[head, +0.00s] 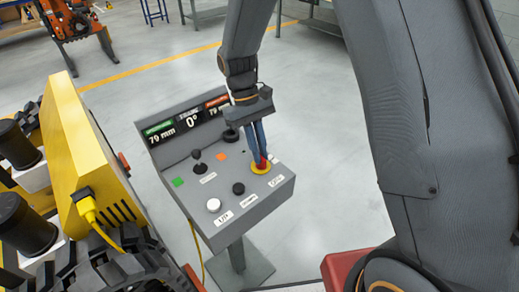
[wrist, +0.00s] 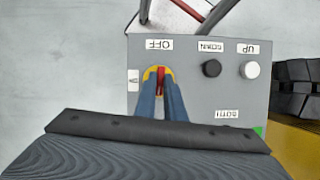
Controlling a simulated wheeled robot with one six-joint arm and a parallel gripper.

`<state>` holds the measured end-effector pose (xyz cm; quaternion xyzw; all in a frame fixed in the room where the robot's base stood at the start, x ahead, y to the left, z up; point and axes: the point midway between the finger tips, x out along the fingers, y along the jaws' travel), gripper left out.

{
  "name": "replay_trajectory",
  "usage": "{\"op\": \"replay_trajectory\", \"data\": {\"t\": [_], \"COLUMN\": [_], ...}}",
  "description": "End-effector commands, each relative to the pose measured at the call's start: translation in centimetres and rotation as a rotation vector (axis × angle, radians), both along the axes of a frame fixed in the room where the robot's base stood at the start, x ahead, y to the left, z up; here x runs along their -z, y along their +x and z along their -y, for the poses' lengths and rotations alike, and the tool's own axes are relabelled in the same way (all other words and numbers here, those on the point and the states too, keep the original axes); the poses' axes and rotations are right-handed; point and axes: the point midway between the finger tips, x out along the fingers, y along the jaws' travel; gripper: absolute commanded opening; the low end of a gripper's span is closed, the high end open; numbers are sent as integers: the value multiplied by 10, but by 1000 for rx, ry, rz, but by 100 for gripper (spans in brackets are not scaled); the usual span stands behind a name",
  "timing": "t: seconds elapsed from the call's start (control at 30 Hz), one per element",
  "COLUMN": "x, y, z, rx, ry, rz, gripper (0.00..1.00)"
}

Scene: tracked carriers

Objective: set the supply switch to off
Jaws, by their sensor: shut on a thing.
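The supply switch is a red handle (head: 263,164) on a yellow round plate (head: 258,171), at the right of a grey control panel (head: 250,215). My gripper (head: 261,158) comes down from above, its two blue fingers shut on the red handle. In the wrist view the handle (wrist: 161,76) shows as a narrow red strip between the fingertips, lined up toward the OFF label (wrist: 159,44). A second small label (wrist: 133,80) sits to the left of the plate. The fingers hide much of the handle and plate.
A white button (head: 213,205), a black button (head: 238,188) and a joystick (head: 199,162) stand on the same panel. A display (head: 190,120) reads 79 mm and 0°. A yellow box (head: 85,165) on a tracked carrier stands close at left. Open floor lies behind the panel.

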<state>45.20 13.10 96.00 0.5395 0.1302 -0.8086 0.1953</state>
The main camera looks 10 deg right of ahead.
Motion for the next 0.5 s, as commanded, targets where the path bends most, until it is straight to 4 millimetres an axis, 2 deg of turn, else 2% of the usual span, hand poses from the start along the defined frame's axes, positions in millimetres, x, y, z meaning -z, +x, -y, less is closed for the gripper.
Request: {"op": "replay_trajectory", "data": {"t": [0.2,0.5], "x": [-1,-1], "y": [1,1], "z": [-1,-1], "rx": [-85,-122], "ry": [1,2], "rz": [4,4], "gripper": [0,0]}}
